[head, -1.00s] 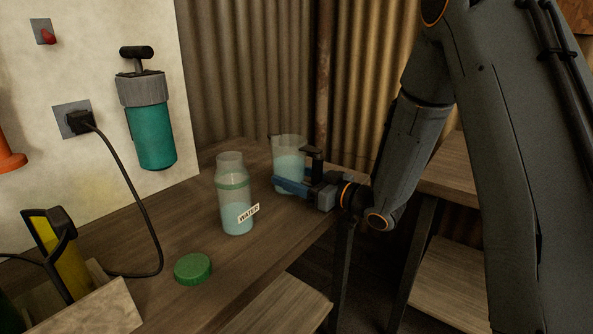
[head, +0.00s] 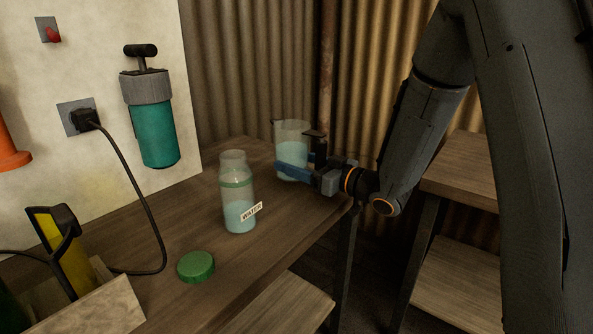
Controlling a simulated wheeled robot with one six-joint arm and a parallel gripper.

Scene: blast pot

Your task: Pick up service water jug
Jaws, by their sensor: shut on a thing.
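The service water jug (head: 291,157) is a clear vessel with pale blue water and a dark handle on its right side. It is near the back right of the wooden bench, upright. My gripper (head: 312,166) is at the jug's right side, shut on it. The blue finger lies across the jug's front, and the fingers hide part of the handle. The jug's base appears to be slightly above the bench, though the exact gap is hard to tell.
A clear bottle labelled WATER (head: 238,195) stands just left of the jug. A green lid (head: 196,266) lies in front of it. A black cable (head: 150,205) hangs from the wall socket. A wooden box (head: 100,305) with a yellow tool is front left.

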